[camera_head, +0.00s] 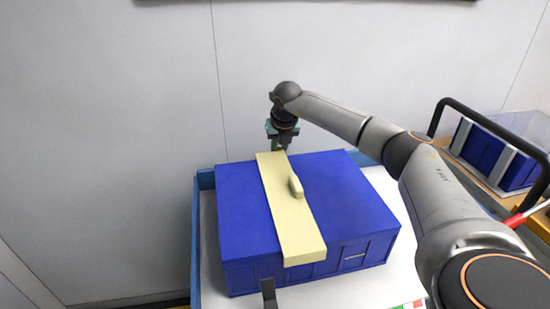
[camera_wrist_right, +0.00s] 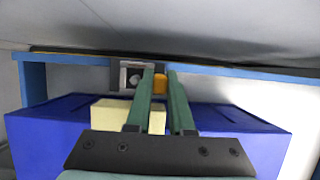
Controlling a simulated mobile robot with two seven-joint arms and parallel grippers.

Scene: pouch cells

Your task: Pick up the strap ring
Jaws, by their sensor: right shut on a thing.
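My right gripper (camera_head: 280,147) points down at the far edge of the blue box, by the far end of the cream strap (camera_head: 290,215). In the right wrist view its two green fingers (camera_wrist_right: 161,72) are close together on a small orange piece (camera_wrist_right: 160,84), which looks like the strap ring. The fingers hide part of it, and it cannot be made out in the head view. A dark bracket with a round grey centre (camera_wrist_right: 131,76) is just left of the fingers. My left gripper is not in view.
The blue box (camera_head: 350,200) stands in a white tray with a blue rim (camera_head: 197,240). A raised cream handle (camera_head: 296,186) is on the strap. A dark post (camera_head: 268,292) stands at the front. A clear bin with blue boxes (camera_head: 490,155) is at right. A wall is behind.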

